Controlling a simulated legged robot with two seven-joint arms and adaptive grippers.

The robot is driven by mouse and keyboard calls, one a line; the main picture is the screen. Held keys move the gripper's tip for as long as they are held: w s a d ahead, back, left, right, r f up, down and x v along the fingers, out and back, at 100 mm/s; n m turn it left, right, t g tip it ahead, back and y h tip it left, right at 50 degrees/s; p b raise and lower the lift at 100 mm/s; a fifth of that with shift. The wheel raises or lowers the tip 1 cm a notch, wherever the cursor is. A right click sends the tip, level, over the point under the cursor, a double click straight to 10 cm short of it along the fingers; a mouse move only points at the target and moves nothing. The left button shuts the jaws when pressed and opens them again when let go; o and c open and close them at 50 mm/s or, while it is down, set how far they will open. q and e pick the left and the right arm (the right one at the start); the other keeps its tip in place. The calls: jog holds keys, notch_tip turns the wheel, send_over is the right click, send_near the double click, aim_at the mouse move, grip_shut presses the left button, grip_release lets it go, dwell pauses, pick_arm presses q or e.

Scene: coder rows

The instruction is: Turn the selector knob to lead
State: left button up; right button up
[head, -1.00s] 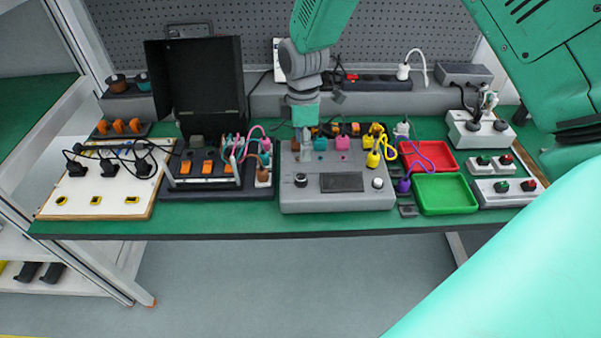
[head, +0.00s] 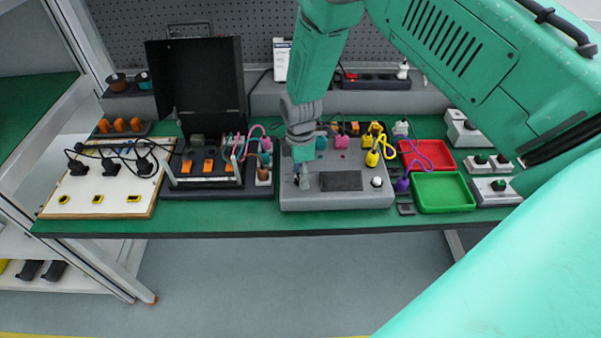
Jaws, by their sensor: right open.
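The grey coder box (head: 345,200) stands on the green bench in the middle of the head view, with a dark display and a small white button on its top. In the earlier frame a black selector knob shows left of the display; now my right gripper (head: 303,184) is over that spot and hides most of it. The gripper points down and is open. Its fingertips are at or just above the knob; I cannot tell whether they touch it. The knob's setting and markings are too small to read. My left gripper is out of view.
Coloured plugs and yellow cables (head: 376,150) rise along the coder's back edge. A red tray (head: 427,168) and a green tray (head: 441,209) lie to the right. An open black case (head: 198,85) and a white socket board (head: 107,180) stand to the left.

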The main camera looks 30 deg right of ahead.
jog(key=shift+a+f, duration=0.1)
jog(key=shift+a, duration=0.05)
grip_shut()
jog(key=shift+m, duration=0.4)
jog(key=m, duration=0.7)
jog(key=shift+m, duration=0.3)
jog(key=m, duration=0.3)
jog(key=shift+m, duration=0.3)
jog(key=shift+m+t, duration=0.3)
jog(key=shift+m, duration=1.6)
